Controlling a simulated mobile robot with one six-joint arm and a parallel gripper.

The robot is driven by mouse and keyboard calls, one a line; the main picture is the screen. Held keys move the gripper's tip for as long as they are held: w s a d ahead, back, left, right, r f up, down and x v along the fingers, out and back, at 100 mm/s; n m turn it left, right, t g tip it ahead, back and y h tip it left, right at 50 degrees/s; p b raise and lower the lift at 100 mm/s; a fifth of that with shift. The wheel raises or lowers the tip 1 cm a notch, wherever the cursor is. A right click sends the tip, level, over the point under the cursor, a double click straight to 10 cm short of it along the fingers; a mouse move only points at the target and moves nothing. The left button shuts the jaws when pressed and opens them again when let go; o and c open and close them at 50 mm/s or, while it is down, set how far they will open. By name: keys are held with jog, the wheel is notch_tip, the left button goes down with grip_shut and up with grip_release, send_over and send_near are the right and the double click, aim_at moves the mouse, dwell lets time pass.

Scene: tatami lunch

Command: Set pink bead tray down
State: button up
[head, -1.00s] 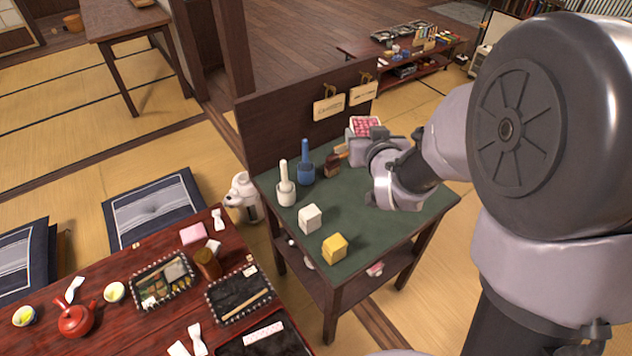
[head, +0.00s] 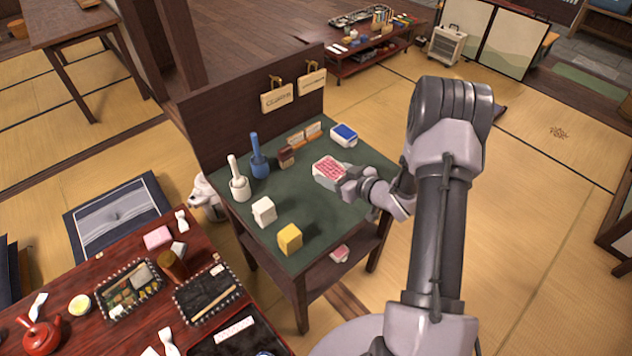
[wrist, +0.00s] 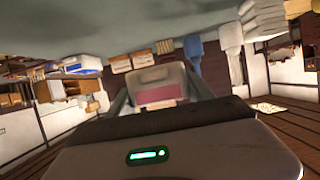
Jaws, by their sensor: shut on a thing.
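The pink bead tray (head: 327,167) is a small white box filled with pink beads, at the right part of the green-topped stand (head: 330,215). My gripper (head: 347,180) is shut on its near right side. The tray looks roughly level and close to the stand top; I cannot tell whether it touches. In the wrist view the tray (wrist: 158,96) sits between my jaws, with the green top across the upper part of the picture.
A blue-filled white tray (head: 343,134) stands just behind. Wooden stamps (head: 304,134), a blue mallet-like tool (head: 258,155), a white one (head: 239,180), a white block (head: 264,211) and a yellow block (head: 289,238) stand to the left. Bare green top lies in front of the tray.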

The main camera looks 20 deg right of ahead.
aim_at(331, 198)
notch_tip(331, 198, down, 9)
jog(key=b, duration=0.3)
jog(key=shift+f, duration=0.2)
jog(key=o, duration=1.5)
